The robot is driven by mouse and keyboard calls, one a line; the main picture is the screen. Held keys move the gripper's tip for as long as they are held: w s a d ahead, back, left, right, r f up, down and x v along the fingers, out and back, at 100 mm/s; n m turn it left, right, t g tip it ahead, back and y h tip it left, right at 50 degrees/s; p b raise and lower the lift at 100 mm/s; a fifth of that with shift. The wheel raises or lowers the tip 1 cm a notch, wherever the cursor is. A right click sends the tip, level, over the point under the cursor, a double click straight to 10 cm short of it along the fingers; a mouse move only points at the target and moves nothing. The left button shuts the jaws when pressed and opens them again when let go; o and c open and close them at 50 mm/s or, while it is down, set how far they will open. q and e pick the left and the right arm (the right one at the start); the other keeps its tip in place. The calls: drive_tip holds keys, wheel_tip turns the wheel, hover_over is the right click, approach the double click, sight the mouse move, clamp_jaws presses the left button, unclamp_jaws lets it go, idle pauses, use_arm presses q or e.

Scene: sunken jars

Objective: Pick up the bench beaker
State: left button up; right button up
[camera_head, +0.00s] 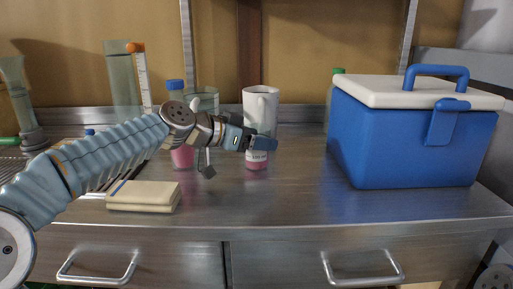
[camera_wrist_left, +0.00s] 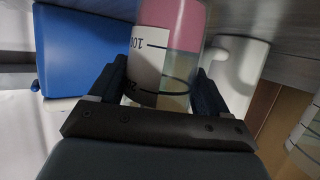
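The bench beaker (camera_head: 257,158) is a clear vessel with a white marked label and pink liquid. It stands upright on the steel bench, its upper part hidden by my left gripper (camera_head: 263,143). In the left wrist view, which is upside down, the beaker (camera_wrist_left: 167,70) lies between the two dark fingers of my left gripper (camera_wrist_left: 160,90). One finger is on each side, close to the glass. I cannot tell whether the fingers press on it or are just apart from it. My right gripper is not in view.
A white mug (camera_head: 260,98) stands just behind the beaker. A blue-capped bottle (camera_head: 175,86) with pink liquid and a glass vessel (camera_head: 208,98) stand left. A pale box (camera_head: 143,196) lies front left. A blue cooler (camera_head: 410,140) stands right. Bench between beaker and cooler is clear.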

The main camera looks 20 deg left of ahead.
use_arm(q)
drive_tip(key=c, duration=0.3)
drive_tip(key=shift+c, duration=0.2)
drive_tip(key=shift+r, duration=0.15)
